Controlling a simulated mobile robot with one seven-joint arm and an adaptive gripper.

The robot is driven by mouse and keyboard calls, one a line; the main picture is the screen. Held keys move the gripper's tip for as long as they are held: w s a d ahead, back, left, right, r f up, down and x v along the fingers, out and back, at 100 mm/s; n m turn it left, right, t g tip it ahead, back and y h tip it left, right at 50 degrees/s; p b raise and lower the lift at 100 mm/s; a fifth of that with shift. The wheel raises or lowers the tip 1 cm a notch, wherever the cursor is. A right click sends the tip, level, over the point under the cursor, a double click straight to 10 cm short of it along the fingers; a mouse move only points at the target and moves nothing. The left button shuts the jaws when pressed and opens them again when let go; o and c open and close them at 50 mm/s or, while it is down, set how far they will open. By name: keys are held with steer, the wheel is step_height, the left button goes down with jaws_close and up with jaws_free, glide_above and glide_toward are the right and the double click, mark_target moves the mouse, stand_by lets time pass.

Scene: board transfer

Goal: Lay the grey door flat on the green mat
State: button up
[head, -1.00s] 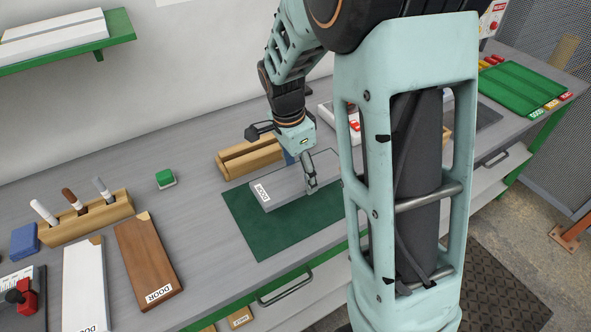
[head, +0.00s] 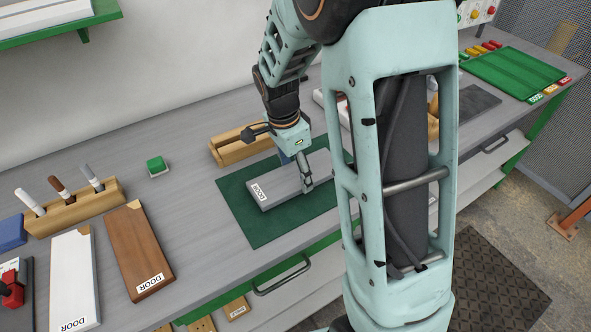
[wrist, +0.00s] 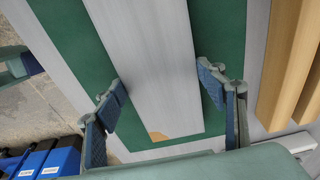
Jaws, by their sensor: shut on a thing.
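The grey door (head: 281,184) is a flat grey board with a white DOOR label at its left end. It lies level over the dark green mat (head: 270,228), inside the mat's left and front edges. It looks on or very close to the mat; I cannot tell whether it touches. My gripper (head: 306,184) is shut across the door's width. In the wrist view, the two fingers stand at opposite long edges of the door (wrist: 150,50), with the mat (wrist: 222,30) showing on both sides. My arm hides the mat's right part in the head view.
A wooden block (head: 240,148) stands just behind the mat. A brown door (head: 138,245) and a white door (head: 74,275) lie at the left. A marker rack (head: 75,208) and a green button (head: 156,166) are behind them. The bench between brown door and mat is clear.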

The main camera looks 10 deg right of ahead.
steer(key=shift+f+b, duration=0.4)
steer(key=o, duration=1.5)
steer(key=shift+c, duration=0.2)
step_height(320, 180, up, 12)
steer(key=a, duration=0.1)
steer(key=shift+s+a, duration=0.3)
steer(key=shift+a, duration=0.1)
steer(key=shift+w+d, duration=0.1)
